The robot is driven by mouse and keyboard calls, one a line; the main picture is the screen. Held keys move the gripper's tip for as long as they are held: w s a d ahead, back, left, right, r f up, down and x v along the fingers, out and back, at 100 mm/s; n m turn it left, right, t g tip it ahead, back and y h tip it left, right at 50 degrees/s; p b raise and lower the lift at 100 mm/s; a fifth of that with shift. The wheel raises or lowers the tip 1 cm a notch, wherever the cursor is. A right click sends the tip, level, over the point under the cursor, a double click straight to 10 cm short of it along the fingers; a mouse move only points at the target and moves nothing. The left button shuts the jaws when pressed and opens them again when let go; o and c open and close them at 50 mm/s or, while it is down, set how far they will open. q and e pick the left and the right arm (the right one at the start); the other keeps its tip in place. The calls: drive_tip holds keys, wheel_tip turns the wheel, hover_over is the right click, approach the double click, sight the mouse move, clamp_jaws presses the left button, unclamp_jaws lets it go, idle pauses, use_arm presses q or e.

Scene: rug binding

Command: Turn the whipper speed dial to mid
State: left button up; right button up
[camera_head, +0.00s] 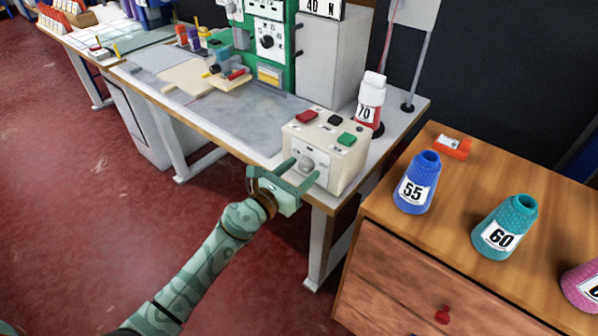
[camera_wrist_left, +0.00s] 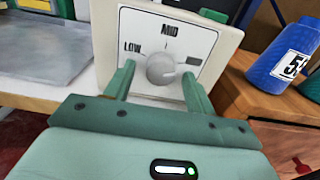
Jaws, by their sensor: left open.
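The whipper speed dial is a round grey knob (camera_head: 307,164) on the white front plate of a cream control box (camera_head: 346,172) at the table's near corner. In the left wrist view, the knob (camera_wrist_left: 162,69) sits between LOW at upper left, MID at top and a third label, unreadable, at right. I cannot clearly tell where its pointer is. My green left gripper (camera_head: 299,172) is open in front of the plate. In the left wrist view, the left gripper's fingers (camera_wrist_left: 158,76) stand either side of the knob, apparently with gaps. My right gripper is out of view.
Red, black and green buttons top the box. A bottle marked 70 (camera_head: 369,103) stands behind it. A wooden cabinet (camera_head: 400,262) at right carries a blue cone marked 55 (camera_head: 417,183), a teal cone marked 60 (camera_head: 504,228) and an orange item (camera_head: 453,147). Red floor lies open at left.

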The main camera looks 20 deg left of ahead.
use_arm(q)
drive_tip(key=c, duration=1)
drive_tip(key=shift+o, duration=0.2)
drive_tip(key=shift+n, duration=0.4)
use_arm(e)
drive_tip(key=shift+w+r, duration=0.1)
use_arm(q)
drive_tip(key=shift+r+n+p, duration=0.1)
drive_tip(key=shift+n+p, duration=0.3)
drive_tip(key=shift+n, duration=0.6)
drive_tip(key=n+p, duration=0.1)
drive_tip(key=n, duration=0.3)
drive_tip(key=shift+d+n, duration=0.1)
drive_tip(key=shift+n, duration=0.2)
drive_tip(key=n+p, duration=0.1)
drive_tip(key=n, duration=0.3)
drive_tip(key=shift+n+p, duration=0.4)
drive_tip(key=shift+n, duration=0.8)
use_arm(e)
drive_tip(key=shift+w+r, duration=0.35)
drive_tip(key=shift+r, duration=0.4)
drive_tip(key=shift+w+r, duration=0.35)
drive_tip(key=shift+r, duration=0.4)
